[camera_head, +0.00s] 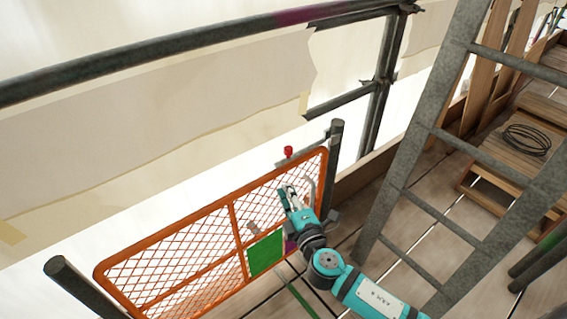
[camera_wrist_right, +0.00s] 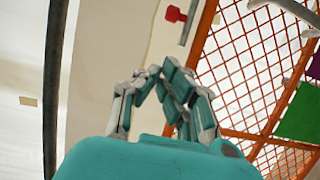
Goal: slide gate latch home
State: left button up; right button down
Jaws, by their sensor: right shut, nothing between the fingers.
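The orange mesh gate (camera_head: 236,236) stands between two grey posts in the head view. A red knob (camera_head: 288,152) on a small grey bar shows above the gate's top rail, near the right post (camera_head: 335,150). I take this to be the latch. The red knob (camera_wrist_right: 175,14) and its grey bar (camera_wrist_right: 189,25) also show at the top of the right wrist view, beside the gate's edge. My right gripper (camera_head: 289,192) is in front of the gate's right part, below the knob and apart from it. Its fingers (camera_wrist_right: 164,78) are shut and empty. My left gripper is out of view.
A green panel (camera_head: 265,254) hangs on the gate. A grey ladder (camera_head: 413,160) leans at the right. Behind it, a cable coil (camera_head: 527,139) lies on stacked boards. A scaffold rail (camera_head: 190,42) crosses above. Plank flooring lies right of the gate.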

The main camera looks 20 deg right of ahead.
aim_at(297, 153)
jog(key=w, duration=0.3)
jog(key=w+d, duration=0.1)
jog(key=w, duration=0.3)
jog(key=w+d, duration=0.1)
jog(key=w, duration=0.3)
jog(key=shift+w+b, duration=0.2)
jog(key=shift+b, duration=0.2)
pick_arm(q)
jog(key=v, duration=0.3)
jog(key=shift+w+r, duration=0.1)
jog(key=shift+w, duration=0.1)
pick_arm(e)
jog(key=shift+w+d, duration=0.25)
jog(key=shift+w, duration=0.05)
jog(key=d, duration=0.1)
jog(key=w+d+b, duration=0.1)
jog(key=d, duration=0.2)
jog(key=shift+w+d+f, duration=0.15)
jog(key=shift+w, duration=0.1)
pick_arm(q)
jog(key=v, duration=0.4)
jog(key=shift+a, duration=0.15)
pick_arm(e)
jog(key=shift+w+d, duration=0.1)
jog(key=shift+d, duration=0.05)
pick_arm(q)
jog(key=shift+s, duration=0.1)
